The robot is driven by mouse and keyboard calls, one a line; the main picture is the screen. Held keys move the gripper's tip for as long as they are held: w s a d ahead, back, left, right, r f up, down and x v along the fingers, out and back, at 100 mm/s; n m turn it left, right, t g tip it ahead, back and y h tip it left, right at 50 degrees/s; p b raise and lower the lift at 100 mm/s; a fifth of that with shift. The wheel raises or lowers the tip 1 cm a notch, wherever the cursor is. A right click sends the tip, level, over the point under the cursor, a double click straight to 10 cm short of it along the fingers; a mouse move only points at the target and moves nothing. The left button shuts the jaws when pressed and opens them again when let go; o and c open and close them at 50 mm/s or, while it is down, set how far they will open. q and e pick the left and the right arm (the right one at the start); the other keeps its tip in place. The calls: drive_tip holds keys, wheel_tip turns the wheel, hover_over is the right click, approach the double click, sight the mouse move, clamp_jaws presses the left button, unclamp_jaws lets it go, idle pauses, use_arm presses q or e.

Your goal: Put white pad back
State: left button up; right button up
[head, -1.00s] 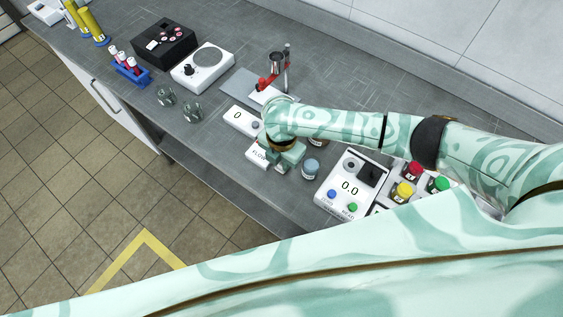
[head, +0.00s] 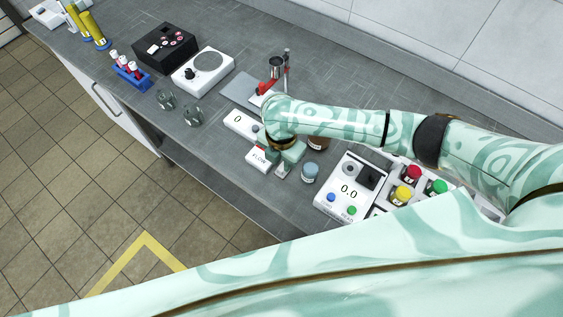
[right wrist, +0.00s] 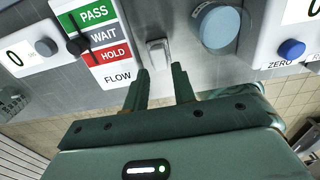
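My right gripper (head: 283,160) reaches down over the bench, just right of the white FLOW box (head: 258,161). In the right wrist view its two fingers (right wrist: 160,72) stand apart, with a clear gap between them. A small pale white-grey block (right wrist: 158,52), which looks like the white pad, lies just beyond the fingertips and in line with the gap. I see no firm contact on it. It sits right of the box's FLOW panel with PASS, WAIT and HOLD fields (right wrist: 103,40). In the head view the arm partly covers this spot. My left gripper is not in view.
A blue-lidded jar (head: 311,172) stands close right of the gripper, with a brown bottle (head: 318,143) behind. A meter reading 0.0 (head: 345,190) is further right. A white unit reading 0 (head: 240,122) stands to the left. Two small glasses (head: 180,108) stand near the bench's front edge.

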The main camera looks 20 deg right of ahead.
sight(281, 168)
wheel_tip(281, 168, up, 9)
drive_tip(key=p, duration=0.2)
drive_tip(key=shift+s+f, duration=0.1)
drive_tip(key=shift+f, duration=0.05)
